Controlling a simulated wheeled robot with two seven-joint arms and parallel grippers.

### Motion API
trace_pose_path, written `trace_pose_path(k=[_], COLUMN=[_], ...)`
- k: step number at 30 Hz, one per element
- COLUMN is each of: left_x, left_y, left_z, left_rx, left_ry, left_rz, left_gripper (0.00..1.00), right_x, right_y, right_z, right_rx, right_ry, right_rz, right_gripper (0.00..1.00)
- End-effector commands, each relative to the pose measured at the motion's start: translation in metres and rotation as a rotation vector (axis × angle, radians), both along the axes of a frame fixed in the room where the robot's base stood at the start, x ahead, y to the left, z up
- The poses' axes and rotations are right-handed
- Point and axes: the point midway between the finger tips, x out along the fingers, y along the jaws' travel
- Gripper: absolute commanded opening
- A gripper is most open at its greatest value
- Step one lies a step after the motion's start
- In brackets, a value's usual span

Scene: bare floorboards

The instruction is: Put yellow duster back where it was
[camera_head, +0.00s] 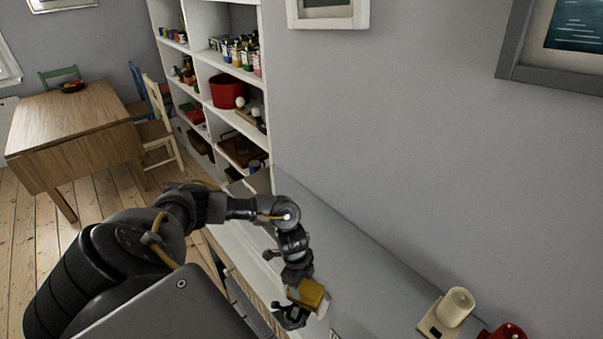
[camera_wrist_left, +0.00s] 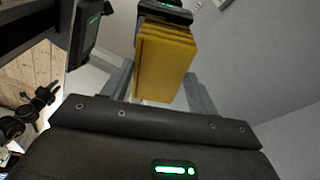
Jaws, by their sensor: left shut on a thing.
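The yellow duster (camera_head: 308,293) is a small yellow block in the left gripper, low in the middle of the head view. My left gripper (camera_head: 292,305) is shut on it, above the light surface by the wall. In the left wrist view the duster (camera_wrist_left: 163,62) shows its layered edge and flat face, with dark finger parts around it. I cannot tell whether its lower end touches the surface. A dark jointed part of mine shows at the left edge of the wrist view; its jaws are too small to read.
A long light cabinet top (camera_head: 365,275) runs along the grey wall. White shelves (camera_head: 236,85) with jars and a red pot stand behind. A wooden table (camera_head: 75,118) is far left.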

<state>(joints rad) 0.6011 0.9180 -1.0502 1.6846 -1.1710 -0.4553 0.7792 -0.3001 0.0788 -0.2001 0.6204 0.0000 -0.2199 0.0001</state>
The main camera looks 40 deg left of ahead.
Motion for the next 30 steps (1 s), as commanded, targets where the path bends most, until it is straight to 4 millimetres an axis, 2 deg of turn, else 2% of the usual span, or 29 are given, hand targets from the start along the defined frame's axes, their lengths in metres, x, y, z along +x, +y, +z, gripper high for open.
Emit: trace_pose_path(k=[5,6,11,19,22,26,30], left_x=[0.0,0.0,0.0,0.0,0.0,0.0,-0.001], left_y=[0.0,0.0,0.0,0.0,0.001,0.004,0.009], left_z=[0.0,0.0,0.0,0.001,0.007,0.027,0.057], left_rx=[0.0,0.001,0.001,0.0,0.0,0.001,0.001], left_ry=[0.0,0.0,0.0,-0.001,-0.001,-0.004,-0.004], left_rz=[0.0,0.0,0.001,0.0,0.001,-0.001,-0.001], left_gripper=[0.41,0.62,0.81,0.81,0.81,0.81,0.81], right_x=[0.0,0.0,0.0,-0.001,-0.001,-0.001,-0.001], right_y=[0.0,0.0,-0.001,-0.001,-0.001,-0.001,-0.002], right_z=[0.0,0.0,0.0,0.0,0.0,-0.001,-0.002], right_rx=[0.0,0.0,-0.001,-0.001,-0.001,-0.002,-0.002], right_ry=[0.001,0.001,0.001,0.001,0.002,0.002,0.002], right_rz=[0.0,0.0,0.0,0.0,0.0,0.0,0.0], right_gripper=[0.36,0.36,0.36,0.36,0.36,0.36,0.36])
